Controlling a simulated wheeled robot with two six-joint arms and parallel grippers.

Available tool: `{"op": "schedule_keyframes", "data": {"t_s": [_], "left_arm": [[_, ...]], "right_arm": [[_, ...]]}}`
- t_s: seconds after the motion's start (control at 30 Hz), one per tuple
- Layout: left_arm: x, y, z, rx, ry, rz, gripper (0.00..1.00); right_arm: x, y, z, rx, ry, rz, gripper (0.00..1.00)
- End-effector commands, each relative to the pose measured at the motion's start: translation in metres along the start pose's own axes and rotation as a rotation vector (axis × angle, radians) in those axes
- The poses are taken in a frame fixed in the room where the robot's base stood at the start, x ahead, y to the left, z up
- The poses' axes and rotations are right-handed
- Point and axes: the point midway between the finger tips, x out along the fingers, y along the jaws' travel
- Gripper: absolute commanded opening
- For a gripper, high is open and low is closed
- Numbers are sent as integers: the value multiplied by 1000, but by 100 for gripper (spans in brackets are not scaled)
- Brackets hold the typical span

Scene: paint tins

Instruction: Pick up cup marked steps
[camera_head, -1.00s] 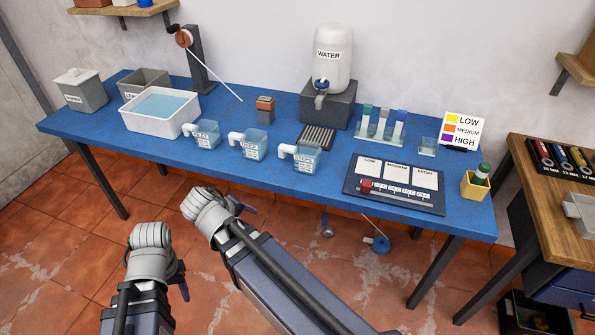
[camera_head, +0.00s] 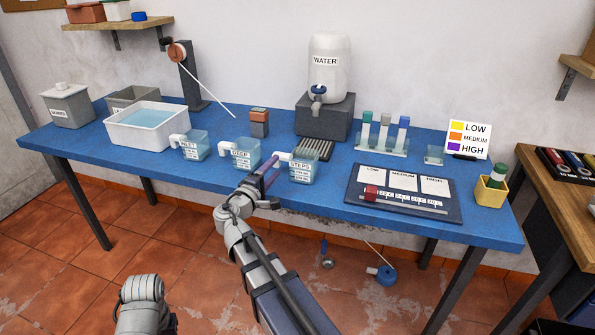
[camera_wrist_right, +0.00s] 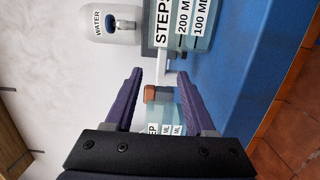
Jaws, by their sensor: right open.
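The cup marked STEPS (camera_head: 303,169) is clear blue-tinted with a pale handle on its left, standing upright near the front edge of the blue table (camera_head: 420,228). My right gripper (camera_head: 268,170) is open just left of it, with purple fingers close to the handle. In the right wrist view the STEPS cup (camera_wrist_right: 187,28) is close ahead, beyond the fingertips, and its grey handle shows around the gap of the open right gripper (camera_wrist_right: 160,76). I cannot tell whether they touch. My left gripper is out of view; only part of my left arm shows at the bottom.
The cup marked DEEP (camera_head: 245,153) stands left of STEPS, with another handled cup (camera_head: 196,146) further left. Behind STEPS are a dark ribbed tray (camera_head: 316,149) and the water dispenser (camera_head: 327,75). A dark board (camera_head: 352,192) lies to the right.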

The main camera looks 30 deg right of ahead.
Motion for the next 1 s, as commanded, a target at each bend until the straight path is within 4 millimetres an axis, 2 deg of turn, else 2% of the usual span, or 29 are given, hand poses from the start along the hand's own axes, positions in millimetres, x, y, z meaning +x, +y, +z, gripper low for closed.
{"op": "schedule_keyframes", "data": {"t_s": [0.1,0.37,0.7,0.93,1.0], "left_arm": [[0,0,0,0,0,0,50],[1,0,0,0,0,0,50],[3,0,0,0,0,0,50],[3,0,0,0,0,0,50],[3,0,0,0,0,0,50]], "right_arm": [[14,0,-1,1,-1,-1,55],[23,-2,1,1,-2,-1,55],[66,-4,4,1,-2,-2,55],[67,-4,5,1,0,-2,55],[67,-4,5,1,0,-2,47]]}}
